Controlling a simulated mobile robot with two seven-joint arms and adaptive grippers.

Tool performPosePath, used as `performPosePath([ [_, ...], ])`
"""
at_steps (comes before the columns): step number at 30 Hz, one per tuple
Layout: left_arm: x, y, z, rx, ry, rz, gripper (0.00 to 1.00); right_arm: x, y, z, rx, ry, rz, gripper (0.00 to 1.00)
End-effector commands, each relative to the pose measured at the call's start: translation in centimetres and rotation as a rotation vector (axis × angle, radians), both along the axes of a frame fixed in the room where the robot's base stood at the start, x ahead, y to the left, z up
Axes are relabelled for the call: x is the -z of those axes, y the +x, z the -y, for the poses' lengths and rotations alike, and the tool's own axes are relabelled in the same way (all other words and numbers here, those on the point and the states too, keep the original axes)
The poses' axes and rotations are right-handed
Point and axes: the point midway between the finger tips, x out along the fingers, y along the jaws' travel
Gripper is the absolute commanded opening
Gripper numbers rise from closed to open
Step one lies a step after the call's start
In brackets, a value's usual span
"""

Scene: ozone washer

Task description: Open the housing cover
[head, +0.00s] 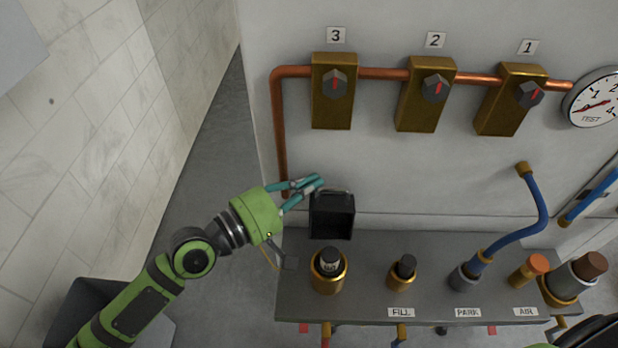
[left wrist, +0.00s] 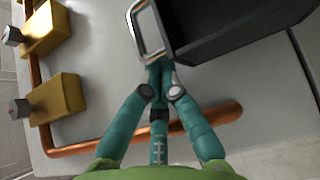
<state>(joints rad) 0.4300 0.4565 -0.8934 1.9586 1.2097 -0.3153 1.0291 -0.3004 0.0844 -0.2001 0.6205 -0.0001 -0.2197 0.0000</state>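The black housing cover (head: 331,222) stands at the back of the grey bench, against the wall panel. Its hollow side appears to face the head camera. A metal loop handle (left wrist: 135,28) is on the cover, which shows dark at the top of the left wrist view (left wrist: 235,48). My left gripper (head: 319,181) has teal fingers and reaches in from the left, beside the handle end. In the left wrist view its fingertips (left wrist: 160,68) come together at the near end of the loop. I cannot tell whether they touch the handle. My right gripper is not in view.
Brass valve blocks (head: 332,92) and a copper pipe (head: 279,130) are on the wall above. On the grey bench (head: 375,245) are a brass fitting with a black top (head: 329,270), a smaller one (head: 402,272) and a blue hose (head: 510,237). A gauge (head: 595,97) is at right.

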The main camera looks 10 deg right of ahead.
Motion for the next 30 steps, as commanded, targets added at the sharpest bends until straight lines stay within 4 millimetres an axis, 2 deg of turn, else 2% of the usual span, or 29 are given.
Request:
performPosePath([
  [11, 0.1, 0.1, 0.2, 0.0, 0.001, 0.003, 0.0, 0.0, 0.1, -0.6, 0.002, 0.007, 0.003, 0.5],
  [21, 0.0, -1.5, -0.3, 0.0, -0.044, 0.158, 0.0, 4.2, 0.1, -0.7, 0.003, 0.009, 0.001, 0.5],
  [30, -0.7, -2.1, -0.4, 0.0, -0.056, 0.203, 0.0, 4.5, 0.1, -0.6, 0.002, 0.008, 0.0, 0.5],
])
